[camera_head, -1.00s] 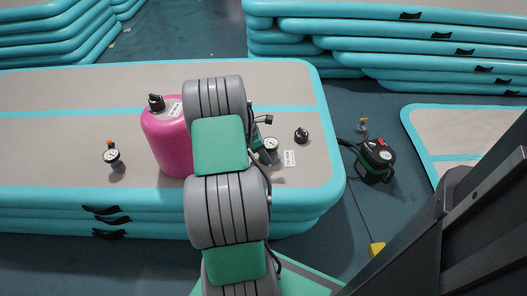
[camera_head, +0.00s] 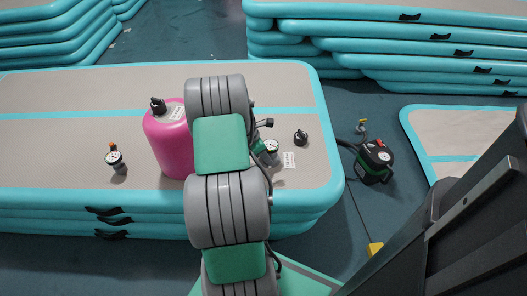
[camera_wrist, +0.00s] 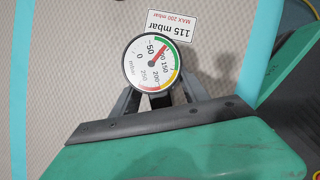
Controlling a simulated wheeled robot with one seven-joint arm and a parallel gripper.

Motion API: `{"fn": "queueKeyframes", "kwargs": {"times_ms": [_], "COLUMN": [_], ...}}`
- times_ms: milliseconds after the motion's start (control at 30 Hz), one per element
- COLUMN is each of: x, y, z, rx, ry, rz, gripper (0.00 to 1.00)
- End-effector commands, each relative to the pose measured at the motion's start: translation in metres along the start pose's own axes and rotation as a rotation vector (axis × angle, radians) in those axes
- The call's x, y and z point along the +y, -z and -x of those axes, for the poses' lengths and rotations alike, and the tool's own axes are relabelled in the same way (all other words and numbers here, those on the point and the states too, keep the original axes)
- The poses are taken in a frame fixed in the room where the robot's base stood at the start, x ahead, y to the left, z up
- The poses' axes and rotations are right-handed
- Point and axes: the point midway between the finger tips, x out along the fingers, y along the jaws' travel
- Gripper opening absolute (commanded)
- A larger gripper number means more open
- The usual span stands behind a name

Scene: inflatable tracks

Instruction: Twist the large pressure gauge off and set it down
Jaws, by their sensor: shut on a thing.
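The large pressure gauge (camera_wrist: 152,62) has a round white dial with a green, yellow and red scale and a red needle. It stands on the grey top of the inflatable track (camera_head: 310,178). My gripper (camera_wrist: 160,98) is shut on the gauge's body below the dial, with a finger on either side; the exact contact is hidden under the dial. In the head view the gauge (camera_head: 271,146) shows just right of my arm, which hides most of my gripper.
A label reading 115 mbar (camera_wrist: 170,25) lies beside the gauge. A black cap (camera_head: 301,138) is to its right. A pink cylinder (camera_head: 170,140) with a black knob and a second gauge (camera_head: 115,158) stand left. A black pump (camera_head: 374,160) is on the floor. Bare track lies behind.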

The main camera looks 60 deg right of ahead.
Motion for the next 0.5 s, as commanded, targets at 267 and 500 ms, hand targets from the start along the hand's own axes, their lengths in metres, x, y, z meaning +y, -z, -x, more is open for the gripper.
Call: {"fn": "queueKeyframes", "kwargs": {"times_ms": [267,500], "x": [-0.0075,-0.0100], "y": [-0.0051,-0.0050], "z": [0.0011,-0.0002], "rx": [-0.005,-0.006], "ry": [-0.050,-0.099], "rz": [0.130,0.248], "gripper": [0.05,0.05]}}
